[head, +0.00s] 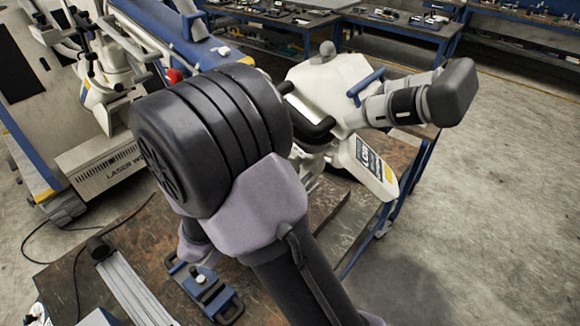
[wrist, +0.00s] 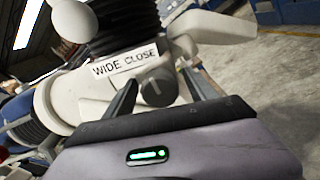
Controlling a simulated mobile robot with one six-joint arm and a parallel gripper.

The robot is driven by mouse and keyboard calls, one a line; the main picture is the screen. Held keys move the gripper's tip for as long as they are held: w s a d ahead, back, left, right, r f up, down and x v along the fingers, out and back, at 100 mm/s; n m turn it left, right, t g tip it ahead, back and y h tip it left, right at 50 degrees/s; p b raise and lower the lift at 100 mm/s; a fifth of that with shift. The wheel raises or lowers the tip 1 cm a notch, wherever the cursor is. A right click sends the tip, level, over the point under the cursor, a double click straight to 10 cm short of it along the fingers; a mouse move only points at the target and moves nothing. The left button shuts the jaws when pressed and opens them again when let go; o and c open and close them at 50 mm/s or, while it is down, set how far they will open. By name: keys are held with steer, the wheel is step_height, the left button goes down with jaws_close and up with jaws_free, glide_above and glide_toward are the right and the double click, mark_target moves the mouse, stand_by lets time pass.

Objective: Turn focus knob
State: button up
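The white microscope arm (head: 335,85), with a dark head at its right end, stands past my arm in the head view. Its white body (wrist: 105,55) fills the middle of the wrist view, with a "WIDE CLOSE" label (wrist: 124,62). Below the label is a dark grey round focus knob (wrist: 158,91) with a light pointer mark. My gripper (wrist: 159,76) is open, with one finger on each side of the knob. Gaps show between the fingers and the knob; depth is hard to tell. In the head view my arm hides the gripper and the knob.
The microscope is at a brown worktable (head: 148,230). A blue fixture (head: 205,290) and a metal rail (head: 135,288) lie on the table's near part. A laser machine (head: 100,165) stands at the left. Open concrete floor (head: 480,200) is at the right.

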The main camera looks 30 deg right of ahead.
steer(key=p+v, duration=0.1)
steer(key=v, duration=1.6)
steer(key=shift+a+p, duration=0.2)
steer(key=shift+p, duration=0.2)
steer(key=shift+s+d, duration=0.1)
